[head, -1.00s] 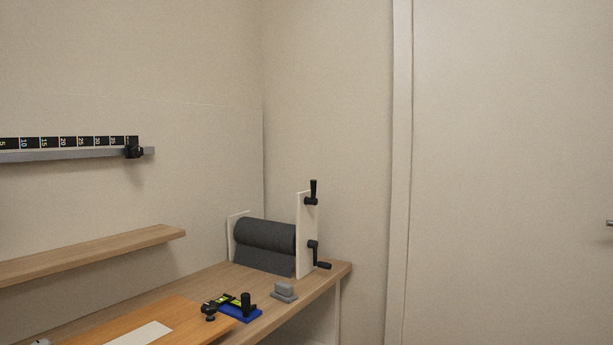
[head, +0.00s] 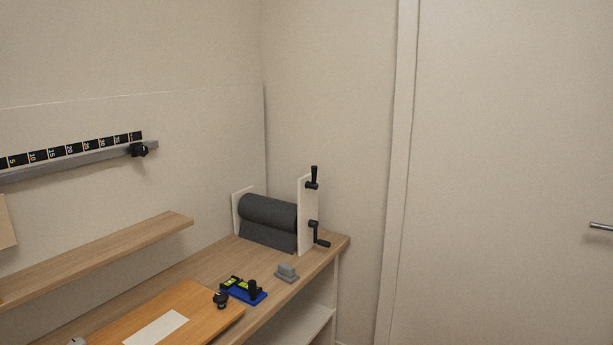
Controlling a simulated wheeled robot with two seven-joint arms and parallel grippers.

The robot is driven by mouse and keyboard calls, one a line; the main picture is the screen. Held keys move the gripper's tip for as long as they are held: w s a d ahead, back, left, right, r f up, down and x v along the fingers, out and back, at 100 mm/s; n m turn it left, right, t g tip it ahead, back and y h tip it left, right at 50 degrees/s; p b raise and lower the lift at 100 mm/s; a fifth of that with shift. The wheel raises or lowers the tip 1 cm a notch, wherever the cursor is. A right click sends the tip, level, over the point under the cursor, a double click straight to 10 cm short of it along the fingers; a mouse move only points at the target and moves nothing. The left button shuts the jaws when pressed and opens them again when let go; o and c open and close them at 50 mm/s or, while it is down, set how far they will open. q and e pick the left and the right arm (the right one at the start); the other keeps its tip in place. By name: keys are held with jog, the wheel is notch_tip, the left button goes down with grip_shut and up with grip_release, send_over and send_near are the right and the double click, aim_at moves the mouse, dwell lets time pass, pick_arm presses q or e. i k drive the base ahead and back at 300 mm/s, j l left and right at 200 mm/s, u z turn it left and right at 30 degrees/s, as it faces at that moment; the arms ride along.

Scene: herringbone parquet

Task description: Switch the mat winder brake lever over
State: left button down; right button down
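The mat winder stands at the far right end of the wooden bench, with a dark grey mat roll (head: 268,213) between two white side plates. The brake lever (head: 314,176) is a black handle near the top of the right side plate (head: 306,228), and it points up. A black crank (head: 318,236) sits lower on the same plate, its grip sticking out to the right. Neither of my grippers is in the head view.
On the bench (head: 215,262) lie a blue tool (head: 243,291) with a black knob, a grey block (head: 286,272) and an orange board (head: 190,310). A shelf (head: 100,255) and a scale rail (head: 75,160) are on the left wall. A door (head: 510,150) is at the right.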

aim_at(312, 185)
jog(key=i+l+u, duration=0.3)
jog(key=i+l, duration=1.3)
jog(key=i, duration=0.1)
